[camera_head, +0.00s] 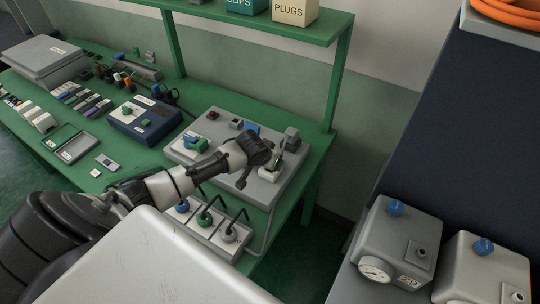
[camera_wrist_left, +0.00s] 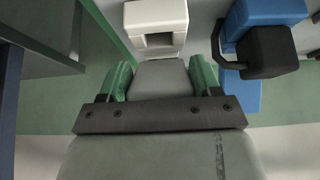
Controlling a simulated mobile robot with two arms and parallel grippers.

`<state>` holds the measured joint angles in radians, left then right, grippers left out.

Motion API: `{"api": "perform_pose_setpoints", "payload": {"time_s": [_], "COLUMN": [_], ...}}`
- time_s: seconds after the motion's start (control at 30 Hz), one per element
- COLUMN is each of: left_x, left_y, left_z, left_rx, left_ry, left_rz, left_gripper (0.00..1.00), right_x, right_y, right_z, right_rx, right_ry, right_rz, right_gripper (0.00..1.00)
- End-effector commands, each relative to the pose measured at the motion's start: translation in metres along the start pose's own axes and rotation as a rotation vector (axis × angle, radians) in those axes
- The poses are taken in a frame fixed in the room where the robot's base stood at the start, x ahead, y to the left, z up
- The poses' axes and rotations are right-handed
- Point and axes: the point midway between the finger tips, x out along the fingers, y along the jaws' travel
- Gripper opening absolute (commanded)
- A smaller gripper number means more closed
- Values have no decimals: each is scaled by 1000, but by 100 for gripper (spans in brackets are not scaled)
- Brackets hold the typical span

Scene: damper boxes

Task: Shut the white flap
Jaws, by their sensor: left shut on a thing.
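My left gripper (camera_head: 266,168) reaches over the grey panel (camera_head: 215,158) on the green bench, at its right part. In the left wrist view its two green-padded fingers stand either side of a pale plate, which I take to be the white flap (camera_wrist_left: 160,82), and are shut on it. A white block with a square opening (camera_wrist_left: 155,12) is just beyond the plate. In the head view the gripper largely hides the flap, and only a small white part shows beside it. How far the flap is tilted I cannot tell. My right gripper is not in view.
A blue part with a black block (camera_wrist_left: 268,50) is close to the right of the fingers. A dark blue box (camera_head: 145,120) stands left. Grey gauge boxes (camera_head: 400,238) stand at right.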

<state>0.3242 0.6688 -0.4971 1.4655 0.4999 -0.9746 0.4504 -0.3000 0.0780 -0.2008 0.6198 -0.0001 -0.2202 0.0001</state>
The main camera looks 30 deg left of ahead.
Motion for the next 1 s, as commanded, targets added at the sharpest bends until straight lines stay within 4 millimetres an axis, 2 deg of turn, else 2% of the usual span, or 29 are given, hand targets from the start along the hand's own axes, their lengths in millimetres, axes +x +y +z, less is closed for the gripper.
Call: {"api": "perform_pose_setpoints", "payload": {"time_s": [0.63, 0.67, 0.8, 1.0], "left_x": [1, 1, 1, 1], "left_y": [0, 0, 0, 0], "left_z": [2, 2, 2, 3], "left_rx": [-1, -1, -1, -1], "left_ry": [61, 61, 60, 59], "left_rz": [0, 0, 0, 0], "left_gripper": [21, 68, 89, 89], "right_x": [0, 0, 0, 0], "right_y": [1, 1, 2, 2], "right_z": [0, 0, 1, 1], "right_rx": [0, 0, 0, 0], "right_ry": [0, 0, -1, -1], "right_rz": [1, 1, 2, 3], "right_gripper": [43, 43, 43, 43]}}
